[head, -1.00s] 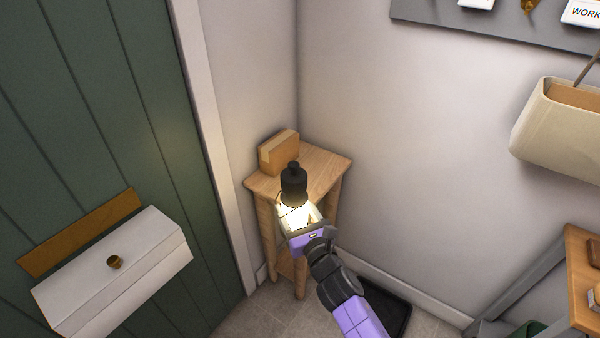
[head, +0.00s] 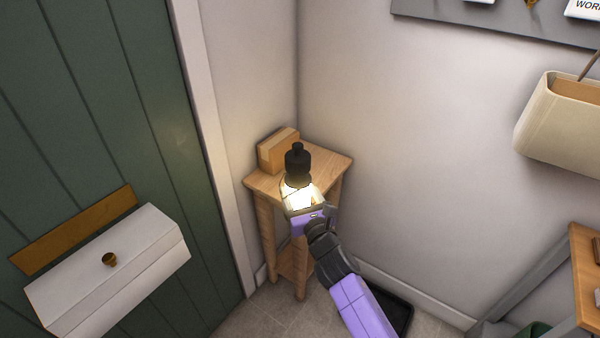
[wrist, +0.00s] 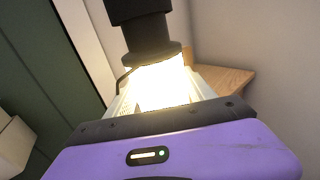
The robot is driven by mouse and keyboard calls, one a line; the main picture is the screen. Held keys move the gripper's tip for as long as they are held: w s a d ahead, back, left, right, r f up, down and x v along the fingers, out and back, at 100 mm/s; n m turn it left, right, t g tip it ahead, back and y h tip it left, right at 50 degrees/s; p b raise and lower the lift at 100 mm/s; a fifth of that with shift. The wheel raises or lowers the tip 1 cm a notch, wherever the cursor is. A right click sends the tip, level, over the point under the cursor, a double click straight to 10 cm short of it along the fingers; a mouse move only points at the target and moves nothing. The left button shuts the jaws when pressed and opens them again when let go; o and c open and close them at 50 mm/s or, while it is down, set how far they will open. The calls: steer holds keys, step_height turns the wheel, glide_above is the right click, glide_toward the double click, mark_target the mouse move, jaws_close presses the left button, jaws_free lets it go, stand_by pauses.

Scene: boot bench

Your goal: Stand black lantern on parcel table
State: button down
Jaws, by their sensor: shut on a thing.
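The black lantern (head: 298,162) has a dark cap and a glowing body, and it is upright. My gripper (head: 301,203) is shut on its lit lower part. In the wrist view the lantern (wrist: 148,45) rises from between the jaws, its glow hiding the fingertips. The parcel table (head: 325,164) is a small wooden table in the corner. In the head view the lantern overlaps the table's front part. I cannot tell whether its base touches the top. The table's right part also shows behind the lantern in the wrist view (wrist: 228,79).
A cardboard parcel (head: 278,150) stands at the back left of the tabletop. The right part of the top is bare. A white box with a knob (head: 110,265) is on the green door at left. A dark tray (head: 400,312) lies on the floor.

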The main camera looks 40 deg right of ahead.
steer(key=w+d+r+m+g+h+b, duration=0.35)
steer(key=w+d+r+h+b, duration=0.25)
steer(key=w+d+r+b, duration=1)
steer(key=shift+m, duration=0.45)
steer(key=f+b, duration=0.2)
steer(key=f, duration=0.4)
steer(key=f+b, duration=0.2)
steer(key=f, duration=0.4)
steer(key=s+f+b, duration=0.1)
steer(key=f+b, duration=0.1)
steer(key=f, duration=0.5)
steer(key=shift+d, duration=0.1)
steer(key=shift+f, duration=0.1)
steer(key=shift+c, duration=1.8)
jaws_free()
steer(key=shift+f, duration=0.15)
